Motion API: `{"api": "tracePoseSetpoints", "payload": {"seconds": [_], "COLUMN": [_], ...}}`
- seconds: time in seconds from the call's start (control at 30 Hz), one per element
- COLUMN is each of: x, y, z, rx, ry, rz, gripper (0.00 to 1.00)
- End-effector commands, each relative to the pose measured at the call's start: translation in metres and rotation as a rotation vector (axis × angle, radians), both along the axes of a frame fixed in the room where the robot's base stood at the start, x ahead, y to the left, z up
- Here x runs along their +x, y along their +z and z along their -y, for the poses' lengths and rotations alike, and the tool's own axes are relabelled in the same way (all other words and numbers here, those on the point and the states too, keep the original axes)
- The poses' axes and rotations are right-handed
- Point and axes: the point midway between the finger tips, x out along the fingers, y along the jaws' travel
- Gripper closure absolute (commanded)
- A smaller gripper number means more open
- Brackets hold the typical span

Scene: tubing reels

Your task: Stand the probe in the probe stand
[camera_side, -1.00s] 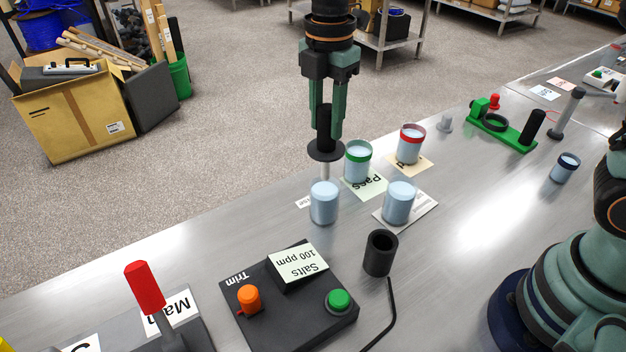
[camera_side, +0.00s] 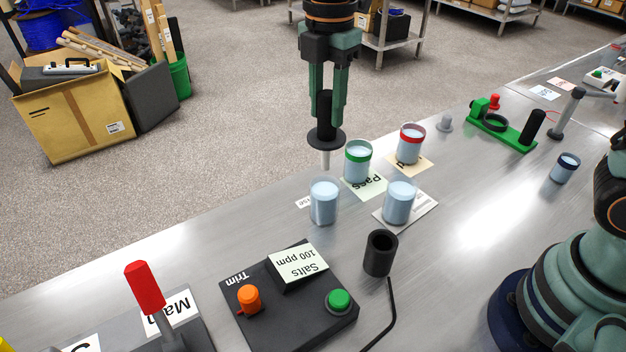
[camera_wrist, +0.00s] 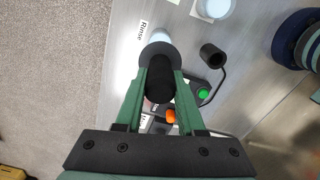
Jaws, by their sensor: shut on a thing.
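My gripper (camera_side: 327,112) is shut on the black handle of the probe (camera_side: 326,138). The probe hangs upright, with a wide black disc below the handle and a pale thin tip pointing down. The tip is above and just behind the front-left beaker (camera_side: 324,203), clear of it. In the wrist view, my gripper (camera_wrist: 161,76) has a green finger on each side of the handle (camera_wrist: 159,88). The probe stand, a black open cup (camera_side: 379,254), stands empty on the bench to the right and nearer the camera. It also shows in the wrist view (camera_wrist: 211,57).
Beakers stand close by: a green-rimmed one (camera_side: 358,163), a red-rimmed one (camera_side: 411,145) and a plain one (camera_side: 399,203). A black Trim box (camera_side: 275,315) with orange and green knobs lies left of the stand. A black cable (camera_side: 391,310) runs beside the stand.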

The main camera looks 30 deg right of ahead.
Motion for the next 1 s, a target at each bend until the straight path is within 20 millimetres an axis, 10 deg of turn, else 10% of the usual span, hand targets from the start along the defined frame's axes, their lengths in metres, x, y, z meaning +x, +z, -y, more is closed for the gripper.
{"api": "tracePoseSetpoints", "payload": {"seconds": [0.4,1.0], "x": [-0.011,-0.14], "y": [0.001,-0.022], "z": [-0.001,0.012], "rx": [0.0,0.0], "ry": [0.001,0.001], "rz": [0.001,0.001], "gripper": [1.0,1.0]}}
